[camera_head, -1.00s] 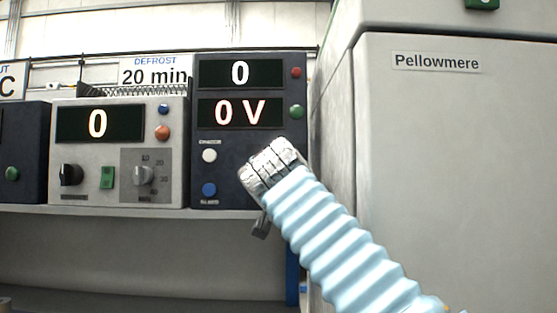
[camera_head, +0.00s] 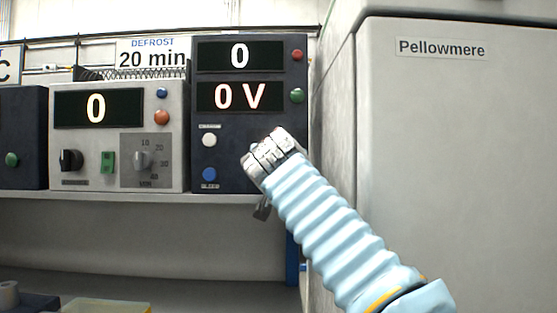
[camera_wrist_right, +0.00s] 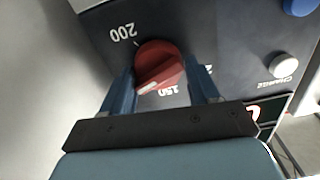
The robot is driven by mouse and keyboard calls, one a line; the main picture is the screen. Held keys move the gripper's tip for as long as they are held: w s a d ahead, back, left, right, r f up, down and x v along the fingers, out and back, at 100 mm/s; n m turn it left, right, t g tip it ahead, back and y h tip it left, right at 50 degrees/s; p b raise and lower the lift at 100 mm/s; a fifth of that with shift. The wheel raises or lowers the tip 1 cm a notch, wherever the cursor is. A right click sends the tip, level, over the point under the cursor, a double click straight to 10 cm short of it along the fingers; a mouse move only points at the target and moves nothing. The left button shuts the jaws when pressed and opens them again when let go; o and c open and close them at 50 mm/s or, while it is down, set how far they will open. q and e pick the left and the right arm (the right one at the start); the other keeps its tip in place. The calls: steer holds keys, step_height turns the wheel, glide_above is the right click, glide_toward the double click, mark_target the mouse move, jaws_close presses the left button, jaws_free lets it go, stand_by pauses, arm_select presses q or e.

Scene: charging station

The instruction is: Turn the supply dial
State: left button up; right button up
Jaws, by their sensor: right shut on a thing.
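The supply unit (camera_head: 207,118) is a dark blue box on the shelf, with displays reading 0 and 0 V. Its red dial (camera_wrist_right: 157,61) shows in the right wrist view, between 200 and 150 markings; its pale mark sits close to 150. My right gripper (camera_wrist_right: 165,72) is shut on the dial, one blue finger on each side. In the head view my right arm (camera_head: 325,225) covers the dial. My left gripper is not in view.
The supply has a white button (camera_head: 209,140), a blue button (camera_head: 209,174), and red and green lamps. A beige timer unit (camera_head: 119,140) stands beside it on the left. A large grey Pellowmere cabinet (camera_head: 455,150) fills the right, close to my arm.

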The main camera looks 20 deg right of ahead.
steer(key=shift+d, duration=0.1)
steer(key=n, duration=0.2)
steer(key=shift+n, duration=0.4)
steer(key=n, duration=0.7)
steer(key=shift+r+n, duration=0.1)
steer(key=shift+n, duration=0.2)
steer(key=shift+a+n, duration=0.2)
steer(key=shift+n, duration=0.1)
steer(key=o, duration=0.9)
steer(key=shift+o, duration=0.6)
steer(key=shift+b, duration=0.35)
